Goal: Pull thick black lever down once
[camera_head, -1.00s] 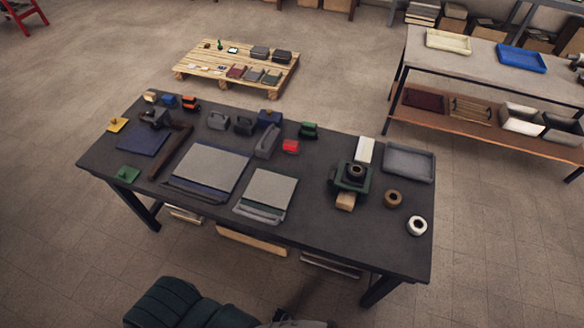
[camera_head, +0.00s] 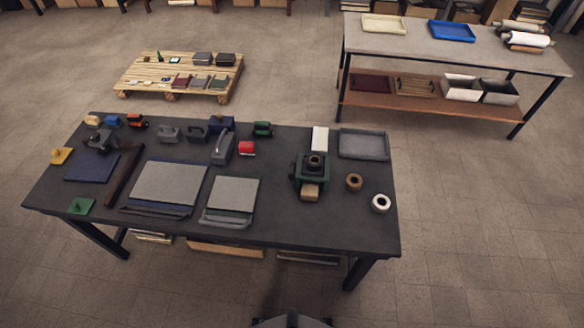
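A long dark, brownish-black bar (camera_head: 124,175), the most lever-like thing in view, slants along the left part of the dark workbench (camera_head: 300,232). Its far end is close to a small black device (camera_head: 101,141) that stands at the back edge of a dark blue plate (camera_head: 90,168). I cannot tell whether the bar is joined to the device. Neither of my grippers is in view, and nothing touches the bar.
Two grey-topped blocks (camera_head: 169,184) (camera_head: 232,196) lie mid-bench. A green device (camera_head: 312,172), a grey tray (camera_head: 363,144) and two rolls (camera_head: 354,182) (camera_head: 381,203) are at the right. A pallet (camera_head: 180,75) and a shelf table (camera_head: 455,52) stand behind. Floor right of the bench is clear.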

